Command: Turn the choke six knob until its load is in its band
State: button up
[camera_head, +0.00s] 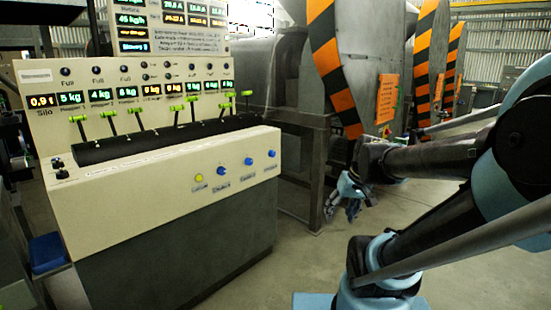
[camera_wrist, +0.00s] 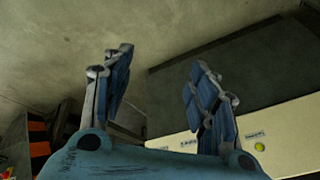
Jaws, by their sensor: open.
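The cream control console (camera_head: 120,205) stands at left with a row of knobs on its front face. There is a yellow knob (camera_head: 198,178), then a blue knob (camera_head: 221,170), a second blue knob (camera_head: 248,161) and a third blue knob (camera_head: 271,153) at the right end. Their labels are too small to read, so I cannot tell which is choke six. My gripper (camera_head: 341,210) is open and empty, right of the console and apart from it. In the wrist view my gripper (camera_wrist: 158,62) shows two spread fingers with nothing between them; the yellow knob (camera_wrist: 259,147) shows at lower right.
Green-tipped levers (camera_head: 142,112) line the console top, below a row of lit readouts (camera_head: 70,98). A larger display (camera_head: 182,14) hangs above. A metal machine frame (camera_head: 315,170) with orange-black stripes stands behind my gripper. Floor (camera_head: 300,255) right of the console is clear.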

jog(key=w+a+r+n+t+y, duration=0.15)
jog(key=w+a, duration=0.25)
jog(key=w, duration=0.5)
jog(key=w+a+r+n+t+y, duration=0.1)
jog(key=w+a+r+y, duration=0.2)
jog(key=w, duration=0.6)
jog(key=w+a+r+n+t+y, duration=0.1)
jog(key=w+a+n+y, duration=0.3)
jog(key=w, duration=0.6)
jog(key=m+t+y, duration=0.1)
jog(key=t+y, duration=0.2)
jog(key=t, duration=0.2)
send_near(274, 154)
jog(key=shift+h, duration=0.25)
jog(key=x, duration=0.8)
jog(key=shift+a+r, duration=0.25)
jog(key=shift+a, duration=0.15)
jog(key=c, duration=1.1)
